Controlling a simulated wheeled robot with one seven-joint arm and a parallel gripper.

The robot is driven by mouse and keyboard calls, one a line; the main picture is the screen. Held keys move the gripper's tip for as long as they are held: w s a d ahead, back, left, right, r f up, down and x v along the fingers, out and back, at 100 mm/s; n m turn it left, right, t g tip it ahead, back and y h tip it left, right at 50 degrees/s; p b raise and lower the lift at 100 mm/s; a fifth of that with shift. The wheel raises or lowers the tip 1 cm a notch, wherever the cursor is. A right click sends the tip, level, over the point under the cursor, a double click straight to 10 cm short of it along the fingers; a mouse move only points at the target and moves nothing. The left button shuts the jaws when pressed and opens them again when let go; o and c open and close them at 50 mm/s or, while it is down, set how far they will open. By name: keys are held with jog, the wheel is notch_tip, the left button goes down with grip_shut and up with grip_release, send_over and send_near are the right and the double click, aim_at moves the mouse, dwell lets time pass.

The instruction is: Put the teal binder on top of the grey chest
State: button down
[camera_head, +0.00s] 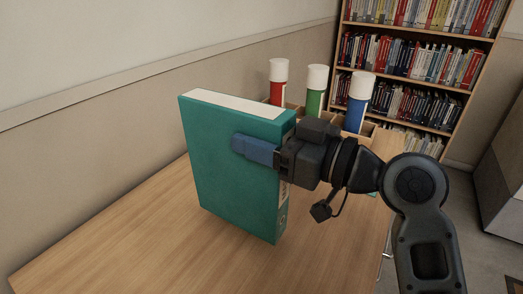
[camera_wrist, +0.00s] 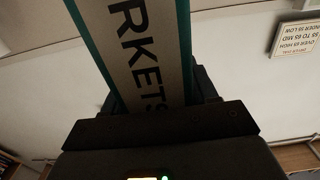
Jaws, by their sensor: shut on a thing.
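The teal binder (camera_head: 232,172) stands upright at the wooden table in the head view, its pale top edge facing up. My gripper (camera_head: 258,150) is shut on the binder near its upper right part, with a blue finger pad lying flat against the near cover. In the wrist view the binder's spine (camera_wrist: 146,50) runs between the fingers, with large dark letters on a light label. I cannot tell whether the binder's bottom touches the table. A grey box-like piece (camera_head: 503,185), perhaps the grey chest, is partly in view at the right edge.
Behind the binder, red (camera_head: 278,84), green (camera_head: 315,92) and blue (camera_head: 359,103) tubes with white caps stand in a wooden holder (camera_head: 372,128). The wooden table (camera_head: 130,245) is clear at the front left. A full bookshelf (camera_head: 418,62) stands at the back against the wall.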

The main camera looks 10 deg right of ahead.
jog(key=shift+f, duration=1.65)
jog(key=shift+c, duration=1.6)
grip_release()
jog(key=shift+r, duration=0.15)
jog(key=b+v, duration=0.1)
jog(key=v, duration=1.1)
jog(key=shift+b, duration=0.4)
jog(key=shift+s, duration=0.1)
